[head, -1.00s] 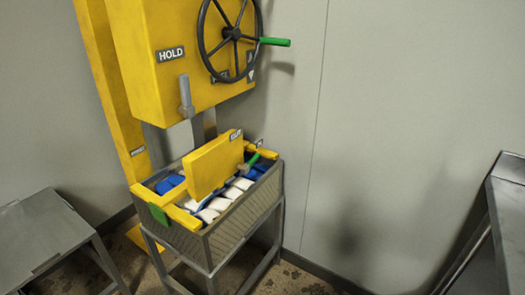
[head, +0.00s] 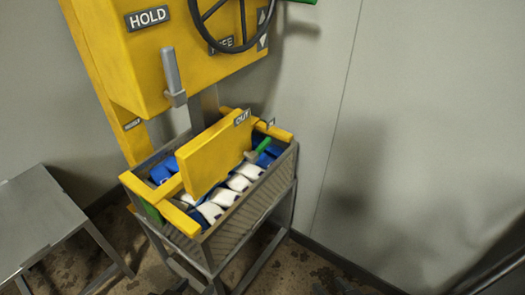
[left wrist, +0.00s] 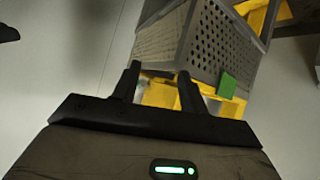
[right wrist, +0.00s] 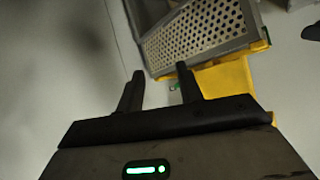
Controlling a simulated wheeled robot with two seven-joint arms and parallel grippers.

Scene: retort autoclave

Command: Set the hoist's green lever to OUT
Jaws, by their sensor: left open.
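A short lever with a green grip (head: 263,146) and a grey pivot sits on the right side of an upright yellow plate (head: 208,155) in the head view. The plate carries an OUT label (head: 242,117) at its top right corner. The grip tilts up and right, towards a second small label (head: 270,123) that I cannot read. My left gripper (left wrist: 158,75) is open and empty in the left wrist view. My right gripper (right wrist: 160,72) is open and empty in the right wrist view.
The plate stands over a perforated basket (head: 255,190) of blue and white packs. Above is a yellow housing with a HOLD label (head: 148,17), a grey lever (head: 173,75) and a black handwheel (head: 237,47). A grey table (head: 40,215) stands left. The wall is right.

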